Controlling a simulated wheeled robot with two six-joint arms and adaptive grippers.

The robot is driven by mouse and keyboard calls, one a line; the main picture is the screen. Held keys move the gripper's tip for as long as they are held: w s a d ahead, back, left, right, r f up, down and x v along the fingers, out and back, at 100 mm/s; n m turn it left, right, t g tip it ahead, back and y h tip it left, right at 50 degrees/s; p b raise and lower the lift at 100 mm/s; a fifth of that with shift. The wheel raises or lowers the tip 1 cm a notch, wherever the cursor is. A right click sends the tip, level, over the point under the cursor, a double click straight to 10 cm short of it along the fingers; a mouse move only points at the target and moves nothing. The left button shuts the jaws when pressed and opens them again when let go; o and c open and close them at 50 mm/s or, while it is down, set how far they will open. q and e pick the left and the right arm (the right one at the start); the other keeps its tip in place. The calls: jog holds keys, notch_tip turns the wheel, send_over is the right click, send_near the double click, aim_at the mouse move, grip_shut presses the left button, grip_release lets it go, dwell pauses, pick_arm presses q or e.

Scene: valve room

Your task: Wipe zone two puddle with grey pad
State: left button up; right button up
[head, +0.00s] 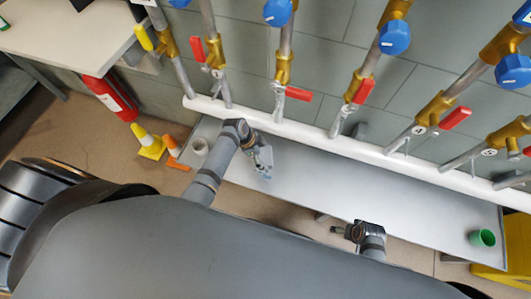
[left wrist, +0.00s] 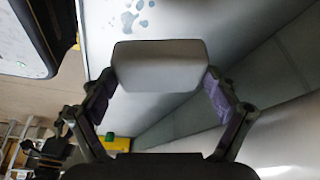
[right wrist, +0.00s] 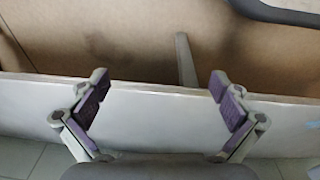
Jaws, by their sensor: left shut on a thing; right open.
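My left gripper (head: 263,160) is over the left part of the long grey bench (head: 330,183). It is shut on the grey pad (left wrist: 160,66), a smooth block held between both fingers in the left wrist view. A puddle of several dark wet spots (left wrist: 130,16) lies on the bench surface beyond the pad in that view. I cannot tell from these frames which zone it is in.
A white pipe (head: 300,130) with red-handled valves (head: 299,93) runs along the back of the bench. The middle of the bench looks clear.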

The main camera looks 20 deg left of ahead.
aim_at(263, 160)
pick_arm(q)
jog(key=shift+s+r, duration=0.1)
notch_tip(263, 160, down, 3)
jog(key=b, duration=0.3)
jog(key=shift+f+b, duration=0.8)
jog(key=shift+b, duration=0.1)
jog(key=shift+f+b, duration=0.55)
jog(key=shift+b, duration=0.1)
jog(key=shift+f, duration=0.1)
pick_arm(e)
jog(key=w+a+r+t+y, duration=0.1)
jog(key=a+r, duration=0.3)
jog(key=r, duration=0.5)
jog(key=shift+r, duration=0.4)
jog(key=shift+w, duration=0.1)
pick_arm(q)
jog(key=shift+f+b, duration=0.75)
jog(key=shift+f, duration=0.25)
pick_arm(e)
jog(key=shift+f, duration=0.65)
pick_arm(q)
jog(key=shift+r, duration=0.1)
pick_arm(e)
jog(key=shift+r, duration=0.1)
